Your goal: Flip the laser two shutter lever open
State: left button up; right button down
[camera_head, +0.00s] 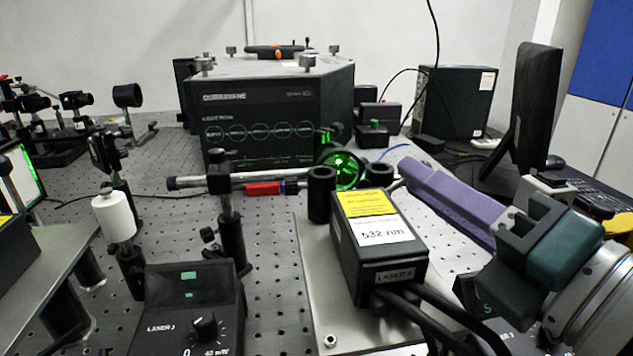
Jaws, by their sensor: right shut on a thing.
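The laser box (382,264) stands on a metal plate, with a yellow sticker and a white "532 nm" label on top and a small laser label on its front. Two black round posts stand behind it. A thin pale lever (394,186) shows at the box's back right, small and partly hidden. My right gripper (407,172) reaches in from the right, its long purple fingers closed together with their tips at the lever. The exact contact is too small to see clearly. My left gripper is not in view.
A laser controller (187,310) with a knob stands at the front left. A black post (229,222) carries a horizontal rod near a red block (265,188). A large spectrometer (275,115) stands behind. Black cables (430,320) run from the laser box's front. A monitor (533,105) stands at the right.

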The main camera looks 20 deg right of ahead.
jog(key=c, duration=0.8)
grip_release()
jog(key=shift+c, duration=0.2)
jog(key=s+b, duration=0.4)
jog(key=s, duration=0.6)
jog(key=shift+d+f, duration=0.2)
jog(key=shift+d, duration=0.15)
